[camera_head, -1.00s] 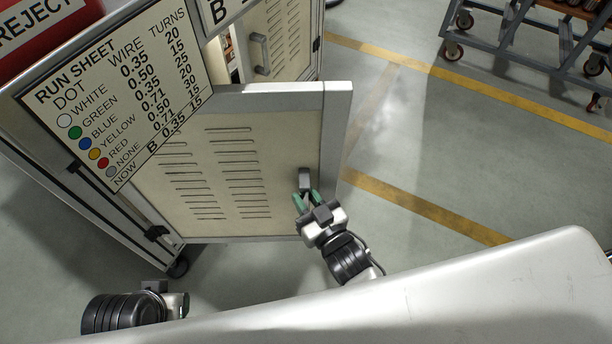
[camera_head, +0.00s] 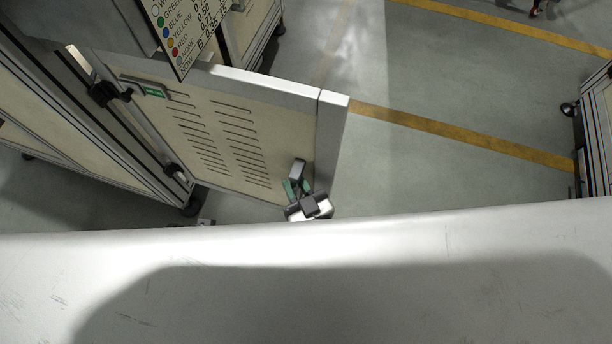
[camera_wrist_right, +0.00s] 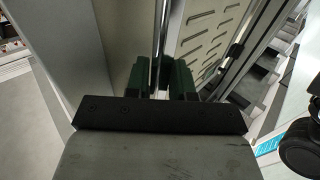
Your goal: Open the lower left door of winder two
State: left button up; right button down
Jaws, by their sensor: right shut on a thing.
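The cream louvred door (camera_head: 215,125) with a grey metal frame stands swung out from the cabinet. Its black hinges are on the left side. The door's handle (camera_head: 298,168) is near its free edge, and shows as an upright metal bar (camera_wrist_right: 161,35) in the right wrist view. My right gripper (camera_head: 297,188) has its green fingers on the handle. In the wrist view the right gripper (camera_wrist_right: 160,75) has one finger on each side of the bar, shut on it. My left gripper cannot be made out.
A run sheet (camera_head: 180,35) hangs above the door. My white body covers the bottom of the head view. Open grey floor (camera_head: 440,165) with yellow lines lies right of the door. A wheeled rack (camera_head: 597,125) stands at the right edge.

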pick_arm(q)
jog(key=shift+f, duration=0.2)
pick_arm(e)
jog(key=shift+s+a+r, duration=0.1)
jog(key=shift+s+a, duration=0.1)
jog(key=shift+a, duration=0.05)
jog(key=c, duration=1)
grip_release()
jog(key=shift+s+d, duration=0.15)
jog(key=shift+s, duration=0.15)
pick_arm(q)
jog(key=f, duration=0.2)
jog(key=s+f+p, duration=0.1)
jog(key=f, duration=0.1)
jog(key=shift+f, duration=0.1)
pick_arm(e)
jog(key=v, duration=1)
